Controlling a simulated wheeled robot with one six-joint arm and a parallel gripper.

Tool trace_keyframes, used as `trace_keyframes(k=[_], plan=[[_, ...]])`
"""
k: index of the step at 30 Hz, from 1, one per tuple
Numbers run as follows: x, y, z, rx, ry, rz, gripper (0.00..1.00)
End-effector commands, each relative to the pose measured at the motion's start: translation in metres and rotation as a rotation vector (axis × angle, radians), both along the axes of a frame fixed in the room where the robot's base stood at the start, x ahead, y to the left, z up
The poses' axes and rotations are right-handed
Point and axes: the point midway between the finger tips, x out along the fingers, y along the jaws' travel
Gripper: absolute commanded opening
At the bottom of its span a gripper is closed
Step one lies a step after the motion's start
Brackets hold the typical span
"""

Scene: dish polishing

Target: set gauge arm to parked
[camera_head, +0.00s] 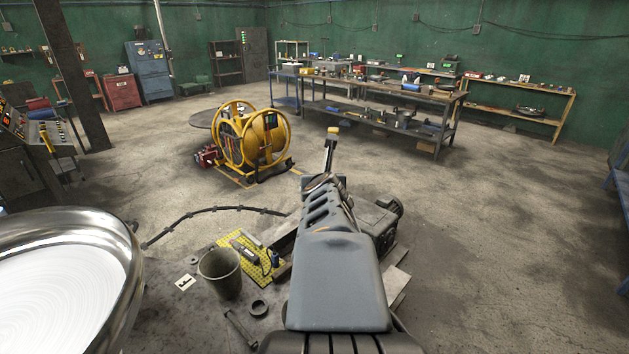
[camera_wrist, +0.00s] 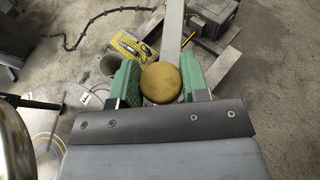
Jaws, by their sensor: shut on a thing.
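In the wrist view, a round yellow-brown knob (camera_wrist: 161,84) sits between the two green fingers of my gripper (camera_wrist: 160,72), which is shut on it. A flat grey bar (camera_wrist: 172,28), which looks like the gauge arm, runs from behind the knob to the top of that view. In the head view, a dark bar with a yellow tip (camera_head: 332,150) stands up beyond my grey arm. I cannot tell which part of it my gripper holds there, as my arm hides the fingers. The large polished dish (camera_head: 132,262) fills the lower left.
A dark cable (camera_head: 210,209) curves across the floor. A yellow reel (camera_head: 262,138) and workbench (camera_head: 380,115) stand farther back. Floor at right is clear.

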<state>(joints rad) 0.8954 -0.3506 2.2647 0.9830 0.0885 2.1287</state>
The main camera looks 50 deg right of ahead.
Motion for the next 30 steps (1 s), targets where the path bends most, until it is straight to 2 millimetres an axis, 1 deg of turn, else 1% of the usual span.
trace_keyframes(k=[15,16,22,30], plan=[[-0.0029,-0.0023,0.0009,0.000,-0.002,-0.015,0.00],[-0.0029,-0.0023,0.0009,0.000,-0.002,-0.015,0.45],[-0.0029,-0.0023,0.0005,0.000,-0.001,-0.013,0.64],[-0.0029,-0.0022,0.0002,0.001,-0.001,-0.013,0.64]])
